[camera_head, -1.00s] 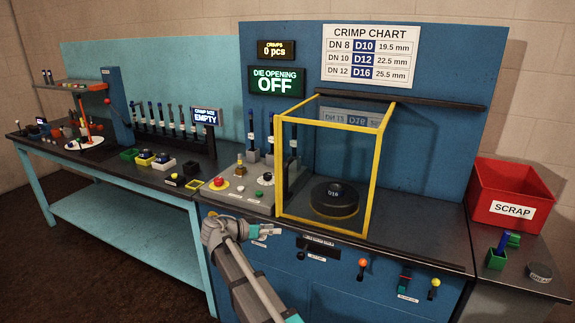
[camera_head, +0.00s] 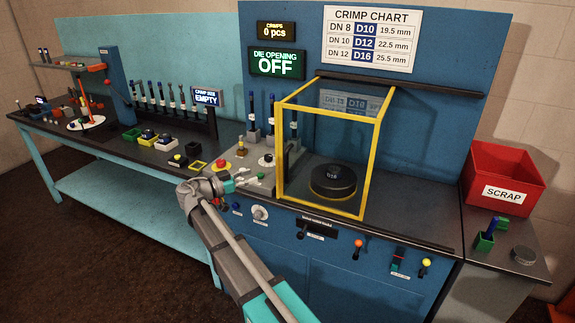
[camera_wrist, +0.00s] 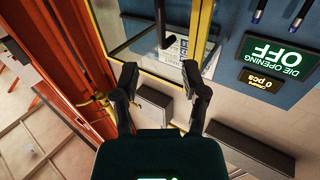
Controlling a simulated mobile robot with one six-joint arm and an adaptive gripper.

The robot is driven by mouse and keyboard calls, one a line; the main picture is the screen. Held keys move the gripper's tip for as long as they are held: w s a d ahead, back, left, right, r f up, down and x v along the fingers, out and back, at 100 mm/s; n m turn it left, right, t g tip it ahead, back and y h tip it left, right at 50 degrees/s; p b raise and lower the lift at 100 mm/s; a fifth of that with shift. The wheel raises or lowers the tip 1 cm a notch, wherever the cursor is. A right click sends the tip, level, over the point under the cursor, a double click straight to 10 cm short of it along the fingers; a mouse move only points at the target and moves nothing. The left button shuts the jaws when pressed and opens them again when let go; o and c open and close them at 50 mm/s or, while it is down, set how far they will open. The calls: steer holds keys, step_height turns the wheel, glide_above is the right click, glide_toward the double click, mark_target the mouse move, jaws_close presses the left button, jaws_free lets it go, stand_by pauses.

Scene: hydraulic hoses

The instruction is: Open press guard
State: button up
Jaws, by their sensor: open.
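The press guard (camera_head: 369,160) is a clear box with a yellow frame on the blue press bench, standing closed over a round black die block (camera_head: 333,180). Its yellow frame also shows in the wrist view (camera_wrist: 200,38), which is upside down. My gripper (camera_head: 240,181) is in front of the bench, left of the guard's lower left corner and apart from it in the head view. In the wrist view my gripper (camera_wrist: 160,70) has its two black fingers spread with nothing held. The right finger overlaps the yellow bar there; I cannot tell whether they touch.
A control panel with a red button (camera_head: 225,166) lies left of the guard. Levers and knobs, including an orange knob (camera_head: 358,243), line the bench front. A red scrap bin (camera_head: 502,180) stands at the right. The die display (camera_head: 277,63) reads OFF.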

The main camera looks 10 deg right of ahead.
steer(key=shift+d, duration=0.15)
glide_above(286, 180)
steer(key=shift+w+d, duration=0.1)
steer(key=shift+w, duration=0.2)
stand_by(0.4)
jaws_close()
